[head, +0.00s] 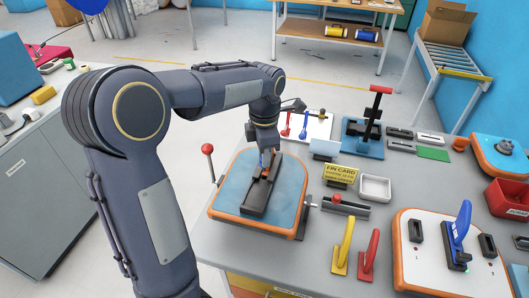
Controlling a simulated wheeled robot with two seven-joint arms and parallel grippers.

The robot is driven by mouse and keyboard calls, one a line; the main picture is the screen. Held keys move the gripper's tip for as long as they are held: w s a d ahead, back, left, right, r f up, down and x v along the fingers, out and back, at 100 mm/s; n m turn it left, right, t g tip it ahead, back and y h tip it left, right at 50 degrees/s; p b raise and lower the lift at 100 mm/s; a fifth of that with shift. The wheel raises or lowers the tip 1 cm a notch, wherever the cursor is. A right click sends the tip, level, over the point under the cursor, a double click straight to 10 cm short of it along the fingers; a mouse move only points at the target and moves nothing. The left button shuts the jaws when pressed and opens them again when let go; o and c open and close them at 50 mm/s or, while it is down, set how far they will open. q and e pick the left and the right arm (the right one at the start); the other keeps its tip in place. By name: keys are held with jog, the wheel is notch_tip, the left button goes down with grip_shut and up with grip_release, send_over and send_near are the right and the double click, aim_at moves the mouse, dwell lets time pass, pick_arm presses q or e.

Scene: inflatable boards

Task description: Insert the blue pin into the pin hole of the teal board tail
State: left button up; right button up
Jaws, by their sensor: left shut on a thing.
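The teal board tail (228,193), with an orange rim, lies on the grey table in the middle of the head view. A long black box (257,198) with a slot runs along its top. My left gripper (267,161) points down over the far end of this box. The pin hole is too small or hidden to make out, and I cannot tell whether the pin touches the box. My right gripper is not in view.
A white board (411,272) with a blue fin (460,226) stands at the front right. A yellow fin (343,247) and a red fin (369,256) stand between the boards. A red-knobbed lever (208,150) rises left of the teal board. A fin card (340,175) and white tray (375,188) lie to its right.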

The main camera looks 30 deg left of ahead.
pick_arm(q)
jog(key=shift+f+b, duration=1.35)
jog(key=shift+f, duration=0.65)
jog(key=o, duration=1)
jog(key=shift+r, duration=0.1)
jog(key=shift+r, duration=0.25)
notch_tip(320, 180, up, 7)
jog(key=shift+s+d+r, duration=0.1)
jog(key=shift+r, duration=0.05)
